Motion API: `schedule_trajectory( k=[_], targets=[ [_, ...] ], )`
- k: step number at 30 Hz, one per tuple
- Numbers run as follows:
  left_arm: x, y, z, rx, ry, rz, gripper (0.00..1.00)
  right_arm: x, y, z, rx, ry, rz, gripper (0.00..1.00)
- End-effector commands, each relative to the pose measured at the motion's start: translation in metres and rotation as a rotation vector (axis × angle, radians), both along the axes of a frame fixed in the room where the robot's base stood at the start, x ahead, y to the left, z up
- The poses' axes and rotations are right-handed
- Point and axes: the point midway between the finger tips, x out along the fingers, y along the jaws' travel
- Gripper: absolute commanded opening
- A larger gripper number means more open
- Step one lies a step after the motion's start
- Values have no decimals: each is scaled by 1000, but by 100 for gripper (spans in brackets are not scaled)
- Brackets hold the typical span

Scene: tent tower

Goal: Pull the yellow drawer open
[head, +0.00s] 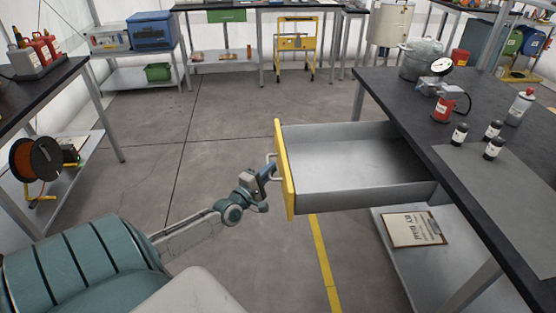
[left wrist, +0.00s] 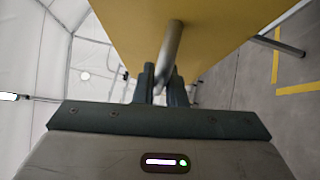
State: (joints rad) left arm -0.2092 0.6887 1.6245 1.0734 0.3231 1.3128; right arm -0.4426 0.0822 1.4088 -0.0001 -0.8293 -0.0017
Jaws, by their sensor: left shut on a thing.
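The yellow drawer (head: 284,172) stands pulled well out from under the dark-topped workbench at the right. Its grey metal inside (head: 345,165) shows and looks empty. A metal bar handle (head: 271,159) is on its yellow front. My left gripper (head: 268,170) is at the handle, in front of the yellow face. In the left wrist view the two fingers (left wrist: 162,85) are shut around the grey handle bar (left wrist: 170,45), with the yellow front (left wrist: 215,25) above them. My right gripper is not in view.
On the workbench (head: 400,100) stand dark bottles (head: 460,134), a red can (head: 443,108), a spray can (head: 520,107) and a pot (head: 421,58). A clipboard (head: 414,229) lies on its lower shelf. A cable reel (head: 34,159) is on the left shelf. The floor (head: 190,140) left of the drawer is clear.

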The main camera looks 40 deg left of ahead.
Motion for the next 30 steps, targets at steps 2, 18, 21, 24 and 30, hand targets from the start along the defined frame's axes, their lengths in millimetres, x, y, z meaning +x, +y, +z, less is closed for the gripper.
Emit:
schedule_trajectory(
  k=[2,18,21,24,30],
  targets=[
    [-7,6,1,3,1,-1,0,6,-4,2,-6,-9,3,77],
    [-18,16,1,0,-2,0,0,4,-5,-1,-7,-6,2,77],
    [-18,16,1,1,-2,0,0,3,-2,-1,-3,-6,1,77],
    [-18,16,1,1,-2,0,30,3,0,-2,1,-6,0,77],
    [-18,16,1,1,-1,0,32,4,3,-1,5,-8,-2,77]
  ],
)
